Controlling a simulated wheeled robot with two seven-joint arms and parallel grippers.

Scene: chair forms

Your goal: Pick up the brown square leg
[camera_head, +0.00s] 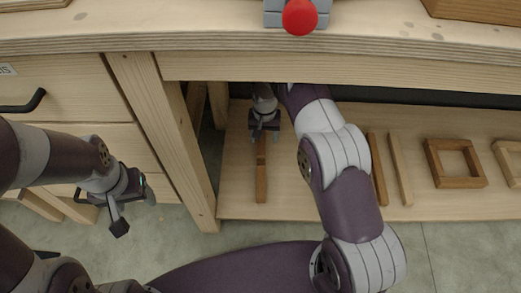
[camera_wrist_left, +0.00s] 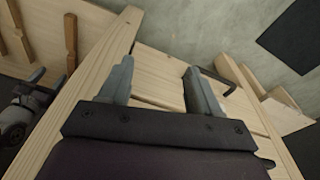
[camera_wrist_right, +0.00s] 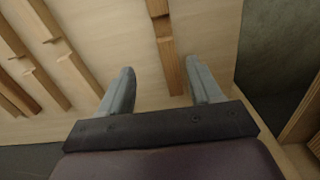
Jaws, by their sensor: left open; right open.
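A brown square leg (camera_head: 261,180) lies on the low shelf under the bench, running front to back, with a lighter notch along it. It also shows in the right wrist view (camera_wrist_right: 170,62), lying between the fingers but nearer the right one, and in the left wrist view (camera_wrist_left: 71,45). My right gripper (camera_head: 264,127) is open above the leg's far part, with clear gaps beside the leg in its wrist view (camera_wrist_right: 158,75). Its height over the shelf is hard to tell. My left gripper (camera_head: 117,213) is open and empty, left of the shelf, by the drawers.
The shelf (camera_head: 320,207) also holds a darker leg (camera_head: 378,170), a pale leg (camera_head: 400,170) and a square brown frame (camera_head: 455,163). A bench post (camera_head: 172,150) stands left of the leg. The benchtop (camera_head: 190,35) overhangs my right arm and carries a red button (camera_head: 299,16).

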